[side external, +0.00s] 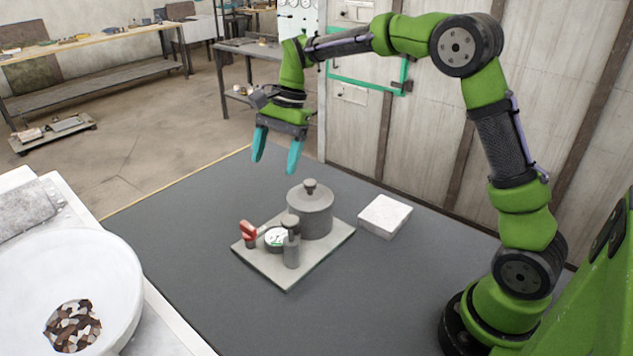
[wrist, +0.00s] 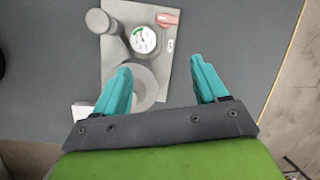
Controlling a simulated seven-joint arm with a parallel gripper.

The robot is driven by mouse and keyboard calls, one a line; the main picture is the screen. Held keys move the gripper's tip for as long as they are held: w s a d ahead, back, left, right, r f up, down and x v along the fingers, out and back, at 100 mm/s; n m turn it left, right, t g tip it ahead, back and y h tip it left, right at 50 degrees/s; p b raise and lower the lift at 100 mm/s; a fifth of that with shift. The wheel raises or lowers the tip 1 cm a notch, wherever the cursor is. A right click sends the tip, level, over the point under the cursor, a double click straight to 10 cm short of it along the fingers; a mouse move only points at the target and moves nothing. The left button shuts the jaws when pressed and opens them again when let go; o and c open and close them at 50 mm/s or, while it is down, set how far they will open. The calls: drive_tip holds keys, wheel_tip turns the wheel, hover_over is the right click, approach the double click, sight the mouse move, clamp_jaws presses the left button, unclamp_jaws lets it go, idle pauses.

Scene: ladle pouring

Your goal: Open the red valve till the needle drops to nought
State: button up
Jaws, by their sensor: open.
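The red valve (side external: 248,231) is a small red handle at the left corner of a pale base plate (side external: 284,277) on the dark table. It also shows in the wrist view (wrist: 167,19), near the plate's far edge. Beside it is the round gauge (side external: 275,238), with a white face, a green arc and a needle in the wrist view (wrist: 143,40); the needle's reading is too small to tell. A grey lidded vessel (side external: 311,211) and a smaller grey post (side external: 291,245) stand on the plate. My gripper (side external: 275,168) is open and empty, above and behind the plate, apart from the valve.
A white block (side external: 385,215) lies right of the plate. A large white bowl (side external: 72,285) with brown pieces stands on a white surface at the lower left. The dark table (side external: 180,225) is clear left of the plate.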

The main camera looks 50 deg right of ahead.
wheel_tip(320, 180, up, 2)
drive_tip(key=w+m, duration=0.2)
drive_tip(key=m, duration=0.1)
approach(248, 225)
drive_tip(key=shift+m+g+y, duration=0.3)
drive_tip(key=shift+m+y, duration=0.1)
drive_tip(key=x, duration=0.8)
drive_tip(key=shift+w+d+f, duration=0.2)
drive_tip(key=shift+w+f, duration=0.05)
drive_tip(key=shift+f, duration=0.2)
drive_tip(key=c, duration=1.1)
drive_tip(key=shift+o, duration=0.2)
